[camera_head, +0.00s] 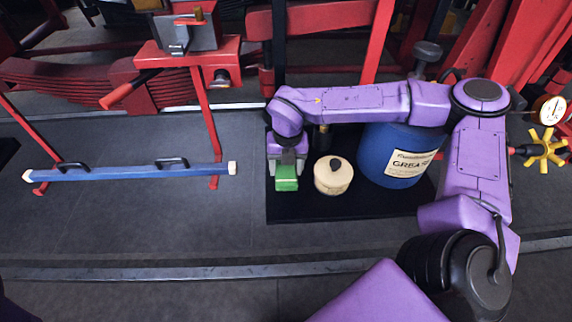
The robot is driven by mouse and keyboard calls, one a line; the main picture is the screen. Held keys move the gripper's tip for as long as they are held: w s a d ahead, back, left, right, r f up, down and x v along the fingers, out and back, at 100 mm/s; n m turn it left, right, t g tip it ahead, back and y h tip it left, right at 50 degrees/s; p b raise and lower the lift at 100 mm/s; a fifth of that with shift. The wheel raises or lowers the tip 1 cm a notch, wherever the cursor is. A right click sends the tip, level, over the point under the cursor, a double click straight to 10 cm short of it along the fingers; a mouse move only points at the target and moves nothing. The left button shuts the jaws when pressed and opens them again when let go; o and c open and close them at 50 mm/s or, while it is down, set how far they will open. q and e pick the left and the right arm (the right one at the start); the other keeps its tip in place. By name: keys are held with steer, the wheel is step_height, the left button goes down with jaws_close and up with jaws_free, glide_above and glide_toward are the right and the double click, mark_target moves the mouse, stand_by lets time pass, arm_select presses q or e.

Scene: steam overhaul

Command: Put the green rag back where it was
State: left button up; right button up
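The green rag (286,179) shows as a small folded block at the left part of a black mat (345,207). My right gripper (287,164) points down at it, with the rag at its fingertips. The fingers look closed on the rag. Whether the rag touches the mat is hard to tell. My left gripper is not in view.
A cream tin with a dark knob (333,176) stands just right of the rag. A blue grease drum (390,155) stands further right, partly behind my arm. A blue bar with handles (135,173) is at left, by a red stand (205,120). The floor in front is clear.

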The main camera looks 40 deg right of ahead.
mark_target(287, 168)
steer(key=o, duration=0.4)
steer(key=shift+o, duration=0.2)
step_height(287, 168, up, 12)
steer(key=b, duration=0.1)
steer(key=shift+s+d, duration=0.1)
